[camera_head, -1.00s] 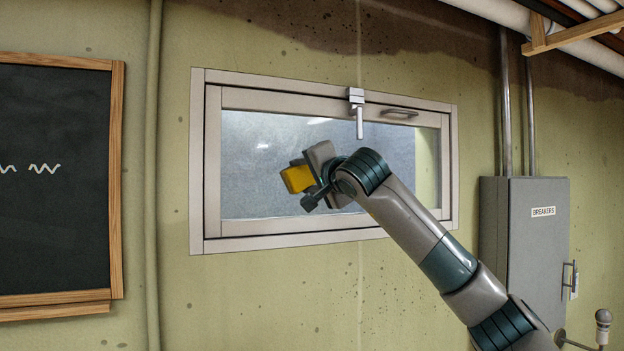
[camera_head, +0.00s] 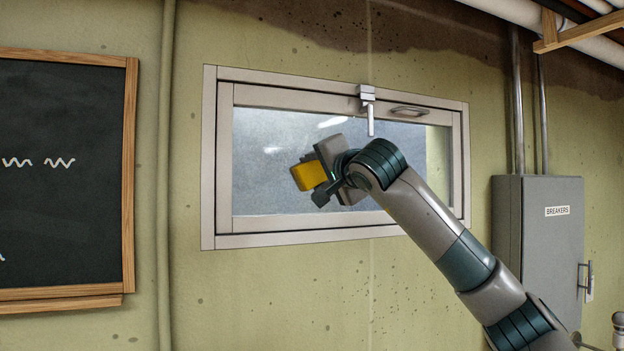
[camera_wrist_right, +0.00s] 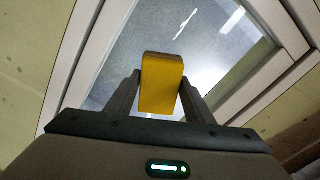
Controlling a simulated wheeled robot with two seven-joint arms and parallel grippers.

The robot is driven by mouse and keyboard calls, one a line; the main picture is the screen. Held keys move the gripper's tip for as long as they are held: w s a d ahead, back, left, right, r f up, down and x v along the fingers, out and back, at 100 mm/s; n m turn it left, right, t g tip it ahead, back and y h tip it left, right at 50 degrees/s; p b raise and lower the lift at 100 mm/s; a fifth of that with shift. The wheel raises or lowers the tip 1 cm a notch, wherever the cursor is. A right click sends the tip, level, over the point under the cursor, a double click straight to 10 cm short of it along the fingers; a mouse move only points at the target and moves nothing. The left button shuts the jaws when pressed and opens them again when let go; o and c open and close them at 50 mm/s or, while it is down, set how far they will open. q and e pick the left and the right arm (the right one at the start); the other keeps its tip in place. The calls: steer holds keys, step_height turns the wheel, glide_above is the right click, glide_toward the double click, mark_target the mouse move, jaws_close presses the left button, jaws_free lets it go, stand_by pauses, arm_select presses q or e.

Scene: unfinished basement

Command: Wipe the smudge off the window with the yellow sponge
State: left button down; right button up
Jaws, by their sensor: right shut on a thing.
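The window (camera_head: 222,232) is a pale-framed pane set in the wall, seen in the head view. It also fills much of the right wrist view (camera_wrist_right: 75,45). My right gripper (camera_head: 323,176) is in front of the lower middle of the glass, shut on the yellow sponge (camera_head: 308,176). In the wrist view the sponge (camera_wrist_right: 161,85) sits between the two fingers and sticks out toward the glass. I cannot tell whether it touches the pane. The glass looks hazy with pale streaks; I cannot pick out the smudge for certain. My left gripper is out of view.
A latch (camera_head: 369,105) hangs from the window's top frame, and a handle (camera_head: 409,111) is to its right. A chalkboard (camera_head: 60,215) is on the left, beyond a vertical pipe (camera_head: 166,180). A grey breaker box (camera_head: 545,245) is on the right.

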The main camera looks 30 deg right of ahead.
steer(key=shift+s+a+b, duration=0.1)
steer(key=shift+s+b, duration=0.6)
steer(key=shift+s, duration=1)
steer(key=shift+s, duration=0.1)
steer(key=shift+s+f+b, duration=0.1)
steer(key=shift+s+b, duration=0.45)
steer(key=shift+s, duration=0.05)
steer(key=shift+s+a, duration=0.1)
steer(key=shift+s, duration=0.7)
steer(key=s+a+b, duration=0.1)
steer(key=s+b, duration=0.4)
steer(key=s, duration=2)
steer(key=shift+a+b, duration=0.2)
steer(key=shift+b, duration=0.15)
